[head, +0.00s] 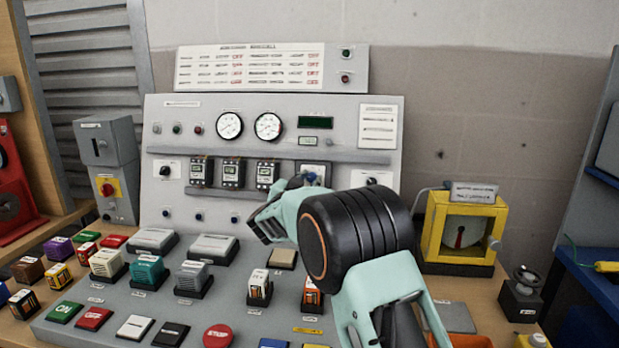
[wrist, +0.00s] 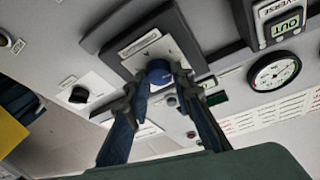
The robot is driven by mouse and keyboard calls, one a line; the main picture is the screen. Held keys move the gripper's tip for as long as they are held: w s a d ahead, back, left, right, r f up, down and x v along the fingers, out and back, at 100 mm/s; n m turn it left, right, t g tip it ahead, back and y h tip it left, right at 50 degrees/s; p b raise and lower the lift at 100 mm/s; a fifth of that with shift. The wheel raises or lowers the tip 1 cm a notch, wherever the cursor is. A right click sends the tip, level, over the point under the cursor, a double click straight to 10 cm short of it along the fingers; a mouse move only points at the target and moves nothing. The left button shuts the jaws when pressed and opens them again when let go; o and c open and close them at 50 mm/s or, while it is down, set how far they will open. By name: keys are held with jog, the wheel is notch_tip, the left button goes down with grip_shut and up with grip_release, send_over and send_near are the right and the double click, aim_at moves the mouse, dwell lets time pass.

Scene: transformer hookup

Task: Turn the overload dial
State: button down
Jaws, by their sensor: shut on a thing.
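A round blue dial (wrist: 159,72) sits on a pale plate (wrist: 152,47) in a dark frame on the upright grey panel. The dial's label is too small to read. My gripper (wrist: 162,82) is shut on the blue dial, with one dark finger on each side of it. In the head view a bit of the blue dial (head: 312,177) shows beside the third module, and my arm hides most of the gripper there. The dial's pointer mark cannot be made out.
Black knobs sit on either side, at right (head: 371,180) and left (head: 166,171). Three breaker-like modules (head: 232,174) fill the shelf slots left of the dial. Two gauges (head: 268,126) are above. Several blocks and buttons cover the sloping console (head: 130,300). A yellow-framed meter (head: 463,228) stands right.

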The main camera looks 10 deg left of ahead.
jog(key=shift+m, duration=0.4)
jog(key=c, duration=1.7)
grip_release()
jog(key=shift+s, duration=0.1)
jog(key=s, duration=0.4)
jog(key=s+a, duration=0.1)
jog(key=s, duration=0.2)
jog(key=s+a, duration=0.1)
jog(key=s, duration=0.3)
jog(key=shift+s+a+r, duration=0.25)
jog(key=shift+s+r, duration=0.05)
